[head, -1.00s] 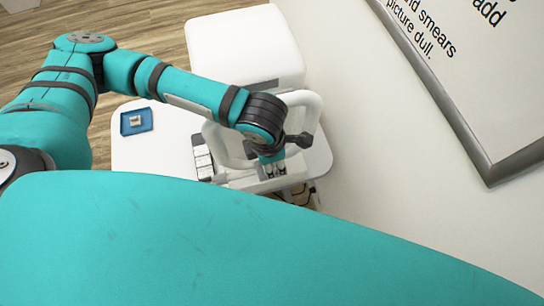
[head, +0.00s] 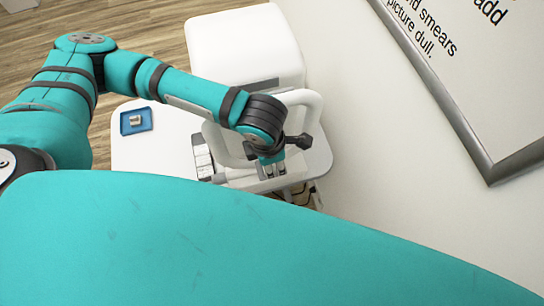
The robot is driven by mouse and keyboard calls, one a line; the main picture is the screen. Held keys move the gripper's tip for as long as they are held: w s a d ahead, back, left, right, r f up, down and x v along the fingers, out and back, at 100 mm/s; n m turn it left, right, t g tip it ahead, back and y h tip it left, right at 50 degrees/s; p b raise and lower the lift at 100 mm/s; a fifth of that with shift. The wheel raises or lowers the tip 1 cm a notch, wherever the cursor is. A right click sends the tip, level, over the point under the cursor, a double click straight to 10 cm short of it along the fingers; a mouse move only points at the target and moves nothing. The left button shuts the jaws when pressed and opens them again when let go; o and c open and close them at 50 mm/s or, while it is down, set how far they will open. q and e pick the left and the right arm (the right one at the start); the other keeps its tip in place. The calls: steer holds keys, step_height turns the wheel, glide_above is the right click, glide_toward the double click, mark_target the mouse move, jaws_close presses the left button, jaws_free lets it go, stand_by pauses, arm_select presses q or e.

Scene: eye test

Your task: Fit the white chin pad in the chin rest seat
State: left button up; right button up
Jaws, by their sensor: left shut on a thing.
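My left arm reaches in from the left over the white table. My left gripper (head: 274,172) points down at the front of the white chin rest frame (head: 312,104), close above its lower bar. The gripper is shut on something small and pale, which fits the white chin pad. The fingers hide most of it. The chin rest seat is also mostly hidden behind the gripper, so I cannot tell whether pad and seat touch. My right gripper is not in view.
A blue tray (head: 124,128) with a small metallic-looking piece (head: 136,120) stands at the table's left. A white pad of cards or similar (head: 203,158) lies left of the chin rest. A large white box-shaped thing (head: 240,45) stands behind. A wall with a framed sign (head: 470,135) closes the right.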

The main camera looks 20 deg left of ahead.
arm_select(q)
steer(key=shift+f, duration=0.25)
steer(key=o, duration=0.8)
steer(key=shift+r, duration=0.25)
steer(key=r, duration=0.3)
steer(key=s+r, duration=0.1)
steer(key=r, duration=0.7)
steer(key=shift+s+a+r, duration=0.2)
